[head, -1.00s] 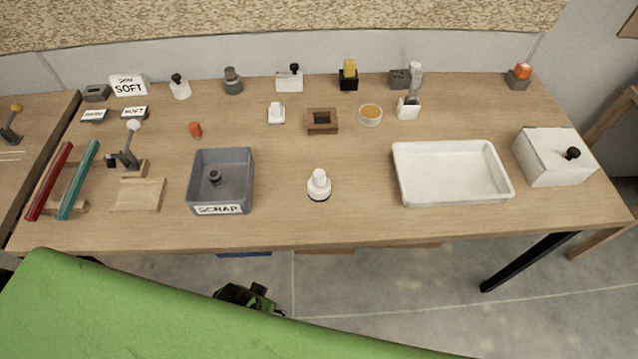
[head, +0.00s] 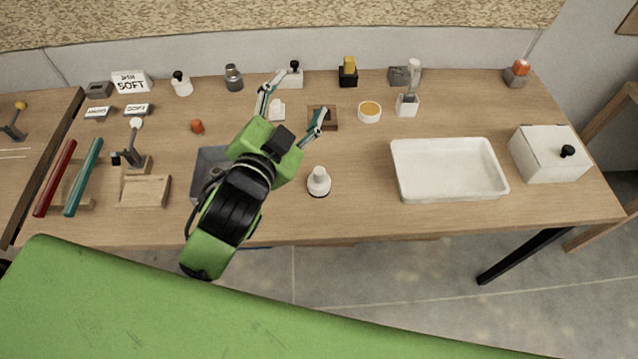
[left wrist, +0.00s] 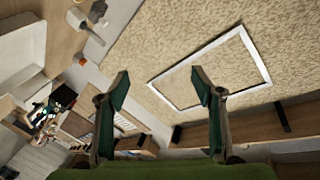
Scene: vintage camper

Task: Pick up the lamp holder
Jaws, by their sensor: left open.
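A white stepped round piece with a dark base ring (head: 319,182) stands upright on the wooden table, front centre; it looks like the lamp holder, though I cannot be sure. A smaller white piece (head: 277,110) stands further back, beside my left gripper's left finger. My left gripper (head: 304,92) is open and empty, above the table's back middle, its fingers pointing away from me. The white round piece is to the right of its palm and clear of it. In the left wrist view the open fingers (left wrist: 161,90) have nothing between them. My right gripper is not in view.
My left arm partly covers the grey scrap bin (head: 209,160). A brown square block (head: 331,123) is near the right finger. A white tray (head: 450,196) and a white lidded box (head: 548,160) stand right. Table around the round piece's right side is clear.

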